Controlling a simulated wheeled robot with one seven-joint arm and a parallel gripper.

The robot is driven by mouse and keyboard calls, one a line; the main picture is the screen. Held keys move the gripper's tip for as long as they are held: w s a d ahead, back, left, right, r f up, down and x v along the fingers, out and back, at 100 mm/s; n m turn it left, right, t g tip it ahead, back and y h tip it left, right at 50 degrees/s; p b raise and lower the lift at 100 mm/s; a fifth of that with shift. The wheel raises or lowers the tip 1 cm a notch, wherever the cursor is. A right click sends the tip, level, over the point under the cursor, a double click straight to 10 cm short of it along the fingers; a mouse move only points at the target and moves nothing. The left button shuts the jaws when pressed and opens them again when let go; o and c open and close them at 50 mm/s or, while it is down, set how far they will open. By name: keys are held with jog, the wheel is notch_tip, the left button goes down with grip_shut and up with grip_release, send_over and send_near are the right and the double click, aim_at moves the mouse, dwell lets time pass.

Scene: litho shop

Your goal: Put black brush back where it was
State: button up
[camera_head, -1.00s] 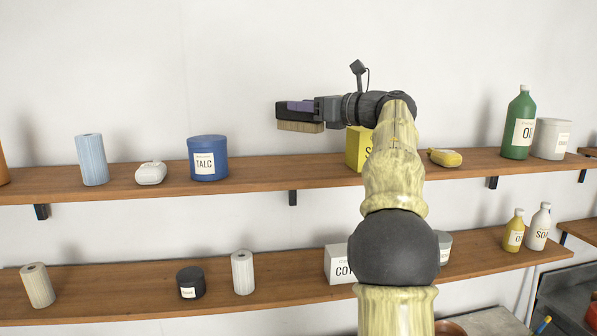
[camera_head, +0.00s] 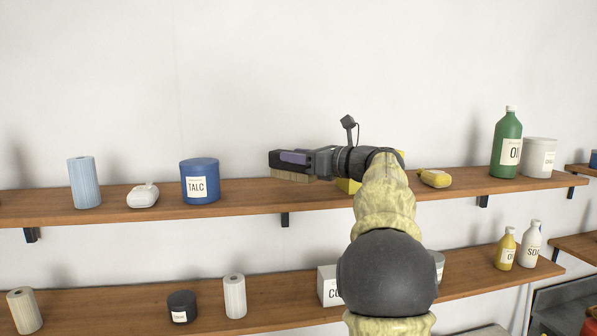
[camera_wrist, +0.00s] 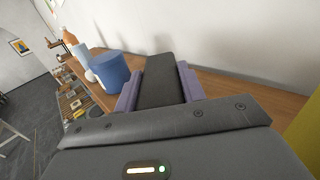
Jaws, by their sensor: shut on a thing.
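The black brush (camera_head: 291,175) has a dark body and tan bristles pointing down. My gripper (camera_head: 294,158) is shut on it and holds it at the upper shelf (camera_head: 245,194), between the blue TALC tin and a yellow box. In the wrist view the brush's dark top (camera_wrist: 160,82) lies between the two purple finger pads, over the wooden shelf. The bristles look very close to the shelf top; I cannot tell whether they touch it.
The blue TALC tin (camera_head: 200,181) stands left of the brush. The yellow box (camera_head: 348,186), mostly hidden by my arm, is to the right. Further right are a yellow sponge-like item (camera_head: 434,178) and a green bottle (camera_head: 506,145). Shelf between tin and brush is clear.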

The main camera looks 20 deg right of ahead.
aim_at(300, 172)
jog(key=shift+f+p, duration=0.6)
jog(key=shift+f, duration=1.25)
jog(key=shift+f, duration=0.15)
jog(key=o, duration=1.1)
jog(key=shift+r, duration=0.2)
jog(key=shift+s+d+f, duration=0.15)
jog(key=b+v, duration=0.7)
jog(key=v, duration=0.4)
jog(key=shift+s+d+b, duration=0.15)
jog(key=shift+s+b, duration=0.15)
jog(key=shift+b, duration=0.05)
